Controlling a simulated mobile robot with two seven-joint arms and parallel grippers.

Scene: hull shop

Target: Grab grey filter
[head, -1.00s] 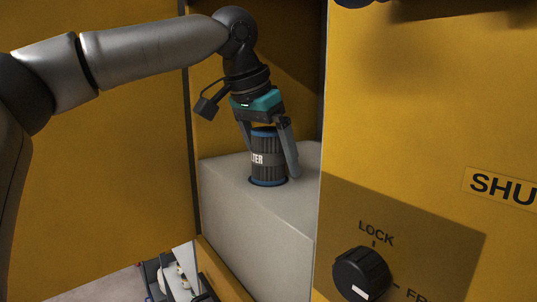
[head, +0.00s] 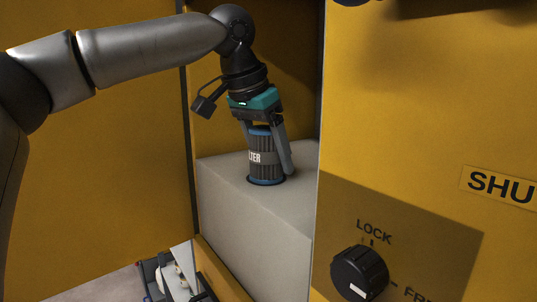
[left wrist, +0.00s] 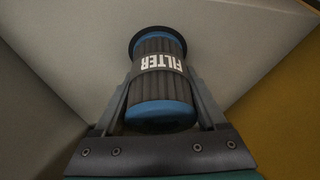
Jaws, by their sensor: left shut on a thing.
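My left gripper (head: 268,150) comes down from above and is shut on the filter, one finger on each side. In the left wrist view the filter (left wrist: 160,85) lies between the two fingers, its lettering upside down. A dark ring shows around its far end there. My right gripper is not in view.
The grey block (head: 245,215) fills the lower cabinet opening. Yellow panels (head: 95,165) flank it closely on both sides. The right panel bears a black knob (head: 360,275) marked LOCK, and a SHU label (head: 500,186). Small equipment (head: 178,280) shows at the bottom left.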

